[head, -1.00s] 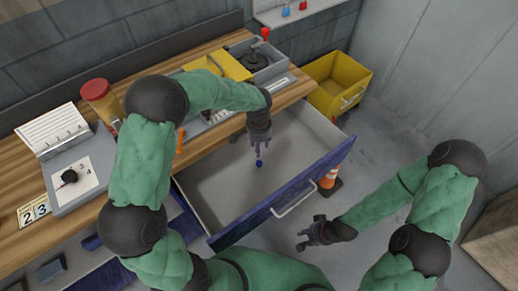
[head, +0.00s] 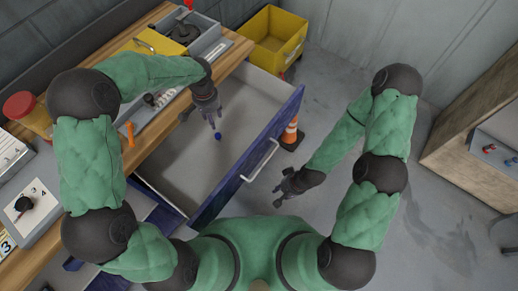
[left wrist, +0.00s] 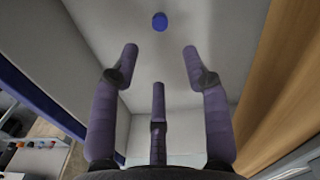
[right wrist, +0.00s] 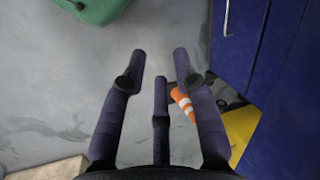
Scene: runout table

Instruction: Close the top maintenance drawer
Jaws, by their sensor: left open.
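The top maintenance drawer (head: 190,165) is pulled far out from under the wooden bench. It has a grey inside, a blue front (head: 245,175) and a silver handle (head: 260,160). A small blue round item (head: 218,136) lies in it and also shows in the left wrist view (left wrist: 160,21). My left gripper (head: 215,123) is open and empty over the drawer's inside, close to that item. My right gripper (head: 280,196) is open and empty outside the drawer, a little in front of the handle. In the right wrist view, its fingers (right wrist: 160,65) are spread over the floor.
An orange-and-white cone (head: 291,132) stands on the floor by the drawer's far corner. A yellow bin (head: 273,38) is behind it. The wooden bench (head: 115,172) runs along the left with tools and boxes. A wooden cabinet (head: 470,130) is at the right. The floor between is clear.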

